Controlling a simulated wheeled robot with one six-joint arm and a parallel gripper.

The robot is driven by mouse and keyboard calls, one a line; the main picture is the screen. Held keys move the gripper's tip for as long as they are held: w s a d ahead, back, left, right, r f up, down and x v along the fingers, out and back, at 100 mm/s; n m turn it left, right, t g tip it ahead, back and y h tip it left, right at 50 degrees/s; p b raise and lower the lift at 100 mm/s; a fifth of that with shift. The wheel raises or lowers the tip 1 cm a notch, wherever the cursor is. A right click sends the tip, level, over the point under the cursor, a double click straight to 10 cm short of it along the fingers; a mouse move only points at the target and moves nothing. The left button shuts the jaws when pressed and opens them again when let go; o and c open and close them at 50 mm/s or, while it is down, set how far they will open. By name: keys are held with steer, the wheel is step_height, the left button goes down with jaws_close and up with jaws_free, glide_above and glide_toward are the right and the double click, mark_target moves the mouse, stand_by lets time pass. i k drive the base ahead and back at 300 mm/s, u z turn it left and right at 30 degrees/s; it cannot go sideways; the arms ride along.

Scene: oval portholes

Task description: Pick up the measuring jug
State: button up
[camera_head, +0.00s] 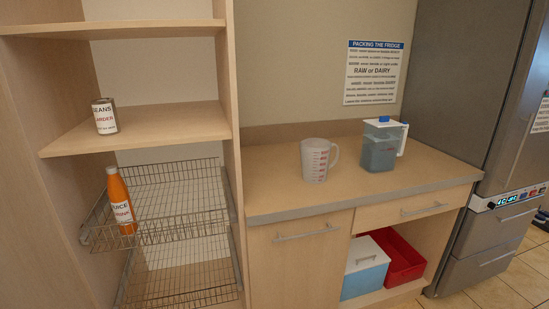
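The measuring jug (315,161) is a translucent whitish jug with red markings and a handle on its right side. It stands upright on the wooden counter (270,190), a little back from the front edge. My gripper is not in view.
A blue-grey pitcher (380,146) with a white handle and blue lid knob stands right of the jug, apart from it. A tall shelf unit (231,120) rises to the left. The fridge (450,90) stands at the right. The counter left of the jug is clear.

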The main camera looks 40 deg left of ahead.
mark_target(315, 152)
steer(key=u, duration=0.85)
steer(key=i, duration=0.85)
steer(key=u, duration=0.9)
steer(key=i, duration=0.55)
steer(key=z, duration=0.05)
